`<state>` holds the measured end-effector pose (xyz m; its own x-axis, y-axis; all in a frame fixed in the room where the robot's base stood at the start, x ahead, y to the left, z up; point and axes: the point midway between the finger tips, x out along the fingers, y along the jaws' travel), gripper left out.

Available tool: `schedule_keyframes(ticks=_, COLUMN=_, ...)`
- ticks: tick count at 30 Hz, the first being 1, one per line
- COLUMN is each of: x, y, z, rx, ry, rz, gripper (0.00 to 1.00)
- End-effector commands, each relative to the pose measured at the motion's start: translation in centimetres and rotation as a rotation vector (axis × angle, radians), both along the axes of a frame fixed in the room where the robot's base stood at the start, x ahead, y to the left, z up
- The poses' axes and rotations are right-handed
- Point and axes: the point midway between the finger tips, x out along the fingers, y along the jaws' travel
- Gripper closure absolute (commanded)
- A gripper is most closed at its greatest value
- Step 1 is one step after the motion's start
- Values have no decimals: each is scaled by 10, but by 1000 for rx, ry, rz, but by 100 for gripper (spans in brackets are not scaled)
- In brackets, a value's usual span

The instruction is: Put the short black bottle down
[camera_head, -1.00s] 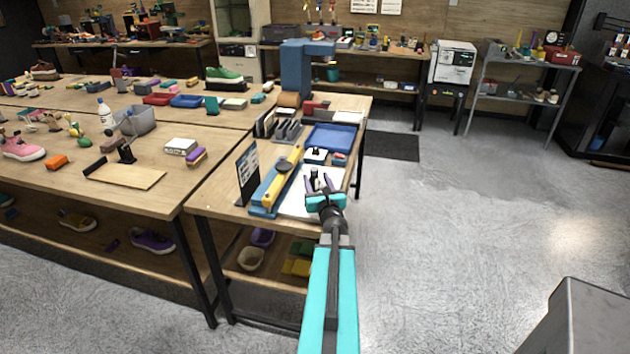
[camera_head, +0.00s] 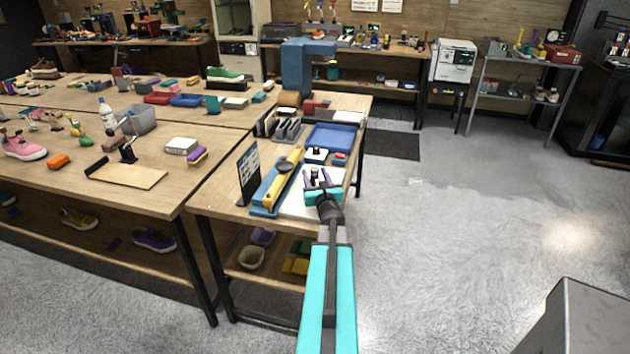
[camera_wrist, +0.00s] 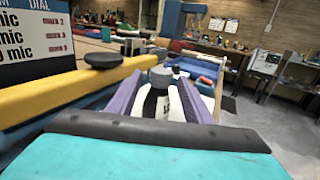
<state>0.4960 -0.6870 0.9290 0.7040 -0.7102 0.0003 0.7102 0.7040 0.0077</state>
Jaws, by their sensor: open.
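My gripper (camera_head: 317,181) is over the white sheet (camera_head: 298,207) at the right side of the near bench. Its two purple fingers stand apart, and they also show in the wrist view (camera_wrist: 160,100). A short dark shape with a rounded grey top (camera_wrist: 161,76), likely the short black bottle, shows between the fingertips. Gaps seem to show on both sides of it. It looks upright; its base is hidden, so I cannot tell its contact with the surface. In the head view it is too small to make out clearly.
A yellow bar on a blue base (camera_head: 276,187) and a black sign (camera_head: 249,172) stand left of my gripper. A blue tray (camera_head: 330,137) and a small black-topped item (camera_head: 316,153) lie beyond. The bench's right edge is close; open floor lies right.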

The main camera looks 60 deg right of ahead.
Motion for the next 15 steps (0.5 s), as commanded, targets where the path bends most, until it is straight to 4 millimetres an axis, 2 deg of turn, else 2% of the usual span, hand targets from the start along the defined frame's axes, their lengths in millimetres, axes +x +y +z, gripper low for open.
schedule_keyframes(ticks=15, x=27, y=-30, z=1, rx=-1, ry=1, rz=0, gripper=54)
